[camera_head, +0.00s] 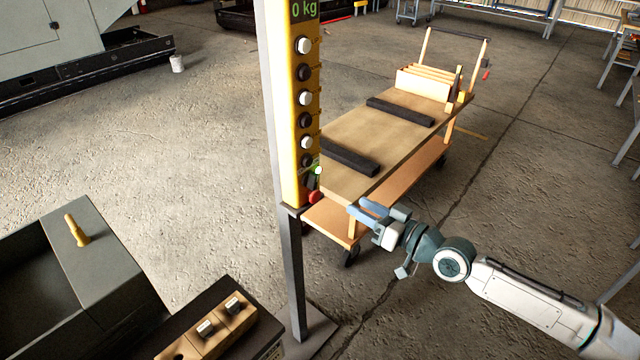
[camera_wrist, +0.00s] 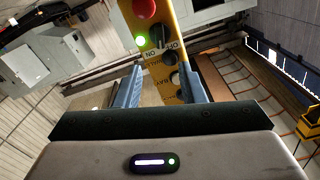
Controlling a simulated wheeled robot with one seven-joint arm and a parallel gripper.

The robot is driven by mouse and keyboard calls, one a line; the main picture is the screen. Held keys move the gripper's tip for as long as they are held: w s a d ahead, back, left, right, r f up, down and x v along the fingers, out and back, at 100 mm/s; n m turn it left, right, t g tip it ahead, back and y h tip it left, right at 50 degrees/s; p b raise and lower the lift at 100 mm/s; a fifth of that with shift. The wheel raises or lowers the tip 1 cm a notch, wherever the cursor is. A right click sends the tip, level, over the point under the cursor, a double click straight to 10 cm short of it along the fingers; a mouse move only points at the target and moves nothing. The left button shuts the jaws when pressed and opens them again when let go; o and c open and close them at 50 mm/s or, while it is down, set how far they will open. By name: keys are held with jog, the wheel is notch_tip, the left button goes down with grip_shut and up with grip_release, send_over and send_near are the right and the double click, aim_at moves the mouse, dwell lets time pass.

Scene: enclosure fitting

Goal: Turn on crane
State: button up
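The yellow crane control panel (camera_head: 303,120) stands on a grey post and reads "0 kg" at its top. A column of white and black buttons runs down it. Near its lower end are a lit green light (camera_head: 318,170), a black switch and a red button (camera_head: 315,197). The wrist view shows the red button (camera_wrist: 145,8), the lit green light (camera_wrist: 140,41) and the black switch (camera_wrist: 160,36) with "ON" lettering beside it, upside down. My gripper (camera_head: 360,210) is right of the panel's lower end, apart from it. Its blue fingers (camera_wrist: 162,70) are spread and empty, pointing toward the panel.
A wooden cart (camera_head: 345,150) with dark bars stands behind the panel. A grey box-like machine (camera_head: 100,255) and a small box with switches (camera_head: 235,305) are at the lower left. A bench (camera_head: 635,100) is at the right edge. The floor left of the post is open.

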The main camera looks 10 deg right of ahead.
aim_at(317, 183)
jog(key=shift+p+x, duration=1.3)
jog(key=shift+x, duration=5.3)
jog(key=shift+c, duration=0.3)
